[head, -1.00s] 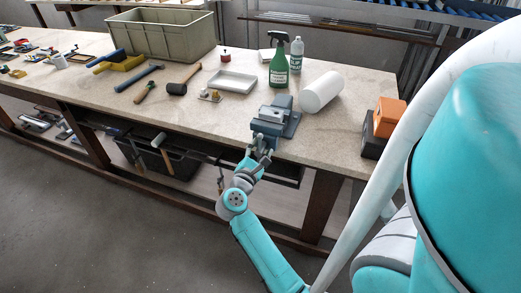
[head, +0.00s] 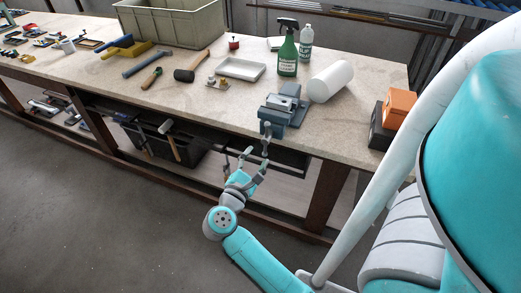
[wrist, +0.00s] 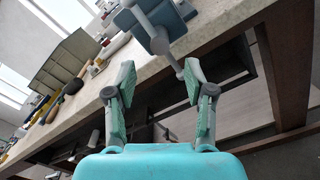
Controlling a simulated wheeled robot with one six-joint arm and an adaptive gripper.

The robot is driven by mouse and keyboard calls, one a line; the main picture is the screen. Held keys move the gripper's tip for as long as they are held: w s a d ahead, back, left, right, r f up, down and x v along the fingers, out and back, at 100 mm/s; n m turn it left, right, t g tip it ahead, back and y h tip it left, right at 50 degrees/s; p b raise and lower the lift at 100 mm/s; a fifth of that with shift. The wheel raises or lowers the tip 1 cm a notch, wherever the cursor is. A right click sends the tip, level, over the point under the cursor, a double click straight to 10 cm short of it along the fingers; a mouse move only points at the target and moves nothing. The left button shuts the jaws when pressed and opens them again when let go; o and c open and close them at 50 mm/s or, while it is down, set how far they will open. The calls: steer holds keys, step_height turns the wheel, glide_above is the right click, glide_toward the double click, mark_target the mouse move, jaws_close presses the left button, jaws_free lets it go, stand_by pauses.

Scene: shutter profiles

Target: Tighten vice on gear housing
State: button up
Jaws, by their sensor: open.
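The blue-grey vice (head: 272,119) sits at the bench's front edge. A pale grey metal part (head: 284,103), likely the gear housing, is at its jaws; I cannot tell how tightly it is held. The vice's grey handle (head: 267,140) hangs in front of the edge. My gripper (head: 252,160) is open and empty, just below and in front of the vice. In the wrist view, the vice (wrist: 127,19) is at the top. Its handle (wrist: 163,45) reaches down ahead of and between my spread fingers (wrist: 159,74), apart from the pads as far as I can tell.
On the bench (head: 215,105), a white roll (head: 331,81), a green spray bottle (head: 287,50) and a white tray (head: 241,68) stand behind the vice. An orange box (head: 397,106) is at the right. Below are a bench leg (head: 327,195) and a black crate (head: 185,155).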

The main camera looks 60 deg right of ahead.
steer(key=shift+a, duration=0.95)
